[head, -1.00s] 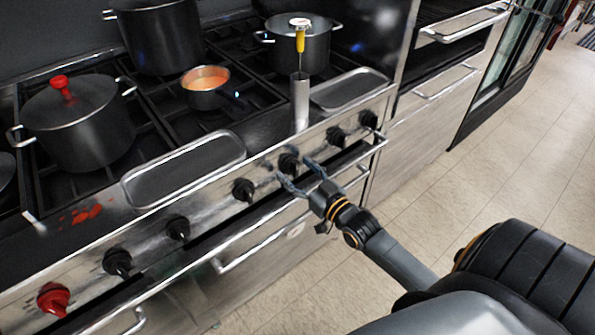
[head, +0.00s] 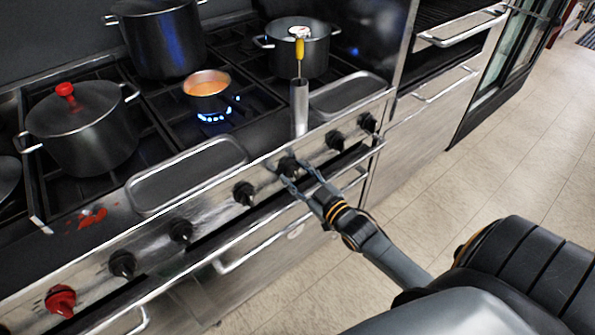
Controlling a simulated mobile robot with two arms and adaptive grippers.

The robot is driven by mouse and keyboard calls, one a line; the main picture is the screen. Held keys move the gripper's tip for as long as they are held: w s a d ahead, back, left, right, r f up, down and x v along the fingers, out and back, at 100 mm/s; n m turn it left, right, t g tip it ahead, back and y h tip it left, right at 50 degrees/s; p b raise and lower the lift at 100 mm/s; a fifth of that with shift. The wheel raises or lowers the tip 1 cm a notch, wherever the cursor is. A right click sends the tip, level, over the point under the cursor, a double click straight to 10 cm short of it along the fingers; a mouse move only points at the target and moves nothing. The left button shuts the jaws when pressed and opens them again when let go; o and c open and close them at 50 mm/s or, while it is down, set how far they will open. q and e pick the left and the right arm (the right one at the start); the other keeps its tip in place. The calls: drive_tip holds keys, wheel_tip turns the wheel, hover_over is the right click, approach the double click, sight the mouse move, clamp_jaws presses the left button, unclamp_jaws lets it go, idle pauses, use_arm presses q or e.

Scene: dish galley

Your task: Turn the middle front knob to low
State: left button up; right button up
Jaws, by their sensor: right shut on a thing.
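The stove's front panel carries a row of knobs, mostly black. My right gripper (head: 300,179) has its two fingers on either side of one black knob (head: 287,166) and is shut on it. Blue flames (head: 214,116) burn under the small saucepan (head: 206,88) of orange liquid, on the burner behind that part of the panel. Another black knob (head: 244,193) sits to the left of the held one, and two more, including this one (head: 335,140), sit to the right. The knob's exact setting mark cannot be read. My left gripper is not in view.
A black pot with a red lid knob (head: 82,128) stands at left, a tall pot (head: 160,40) behind, and another pot (head: 300,48) at right. An upright metal cylinder (head: 299,108) stands near the front edge. A rail (head: 250,250) runs below the knobs. The floor at right is clear.

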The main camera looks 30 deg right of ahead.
drive_tip(key=shift+r+n+p, duration=0.1)
drive_tip(key=shift+n+p, duration=0.45)
drive_tip(key=shift+n, duration=1.05)
drive_tip(key=o, duration=1.2)
drive_tip(key=shift+w, duration=0.1)
drive_tip(key=s, duration=1.2)
drive_tip(key=shift+d, duration=0.45)
